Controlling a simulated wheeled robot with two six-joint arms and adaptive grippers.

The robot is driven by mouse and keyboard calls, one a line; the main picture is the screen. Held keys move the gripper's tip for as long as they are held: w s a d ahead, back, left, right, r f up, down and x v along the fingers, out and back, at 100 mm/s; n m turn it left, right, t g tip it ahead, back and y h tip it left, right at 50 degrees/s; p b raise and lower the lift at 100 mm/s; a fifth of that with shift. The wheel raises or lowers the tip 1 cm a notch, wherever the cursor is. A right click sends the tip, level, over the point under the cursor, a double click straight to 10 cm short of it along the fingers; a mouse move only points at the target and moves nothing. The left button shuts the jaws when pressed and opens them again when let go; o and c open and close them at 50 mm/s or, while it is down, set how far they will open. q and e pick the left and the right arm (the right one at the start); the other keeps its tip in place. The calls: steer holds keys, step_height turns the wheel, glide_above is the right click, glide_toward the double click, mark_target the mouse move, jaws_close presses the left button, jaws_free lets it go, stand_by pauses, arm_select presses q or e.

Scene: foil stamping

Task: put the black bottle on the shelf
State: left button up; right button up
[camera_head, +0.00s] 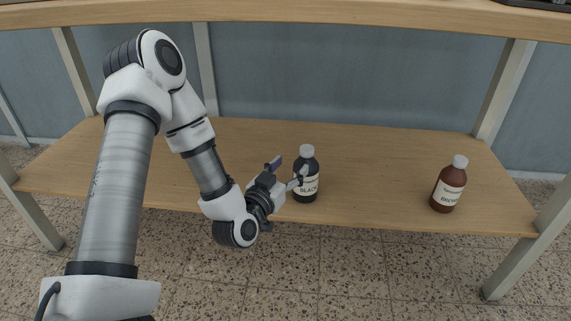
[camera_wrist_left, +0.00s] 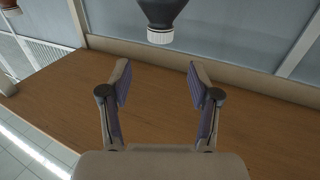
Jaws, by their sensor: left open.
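The black bottle (camera_head: 306,178) has a white cap and a pale label reading "BLACK". It stands upright on the lower wooden board, near its front edge. My left gripper (camera_head: 288,168) is open just left of the bottle, and one finger overlaps the bottle's edge in the head view. I cannot tell whether they touch. In the left wrist view the black bottle (camera_wrist_left: 162,14) shows cap-down at the top, beyond the open, empty fingers (camera_wrist_left: 159,80). The shelf has a lower board (camera_head: 390,150) and an upper board (camera_head: 300,12). My right gripper is not in view.
A brown bottle (camera_head: 448,186) with a white cap stands on the lower board at the right. Grey metal posts (camera_head: 503,90) hold the boards. The lower board between the bottles is clear. A dark object (camera_head: 540,3) sits at the top right.

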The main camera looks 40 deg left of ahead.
arm_select(q)
steer(key=s+d+f+m+g+h, duration=0.15)
steer(key=s+d+f+g, duration=0.25)
steer(key=f, duration=0.5)
steer(key=s+d+f+m+g+h, duration=0.1)
steer(key=s+d+f+g+h, duration=0.2)
steer(key=f, duration=0.5)
steer(key=s+d+f+g+y, duration=0.1)
steer(key=s+f+g, duration=0.4)
steer(key=s, duration=0.5)
steer(key=s+d+f+n+g, duration=0.1)
steer(key=s+d+f+g, duration=0.3)
steer(key=s+f, duration=0.5)
steer(key=shift+s+d+g+y, duration=0.35)
steer(key=shift+s+g, duration=0.45)
steer(key=shift+g, duration=0.1)
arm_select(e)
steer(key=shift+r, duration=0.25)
arm_select(q)
steer(key=shift+w, duration=0.1)
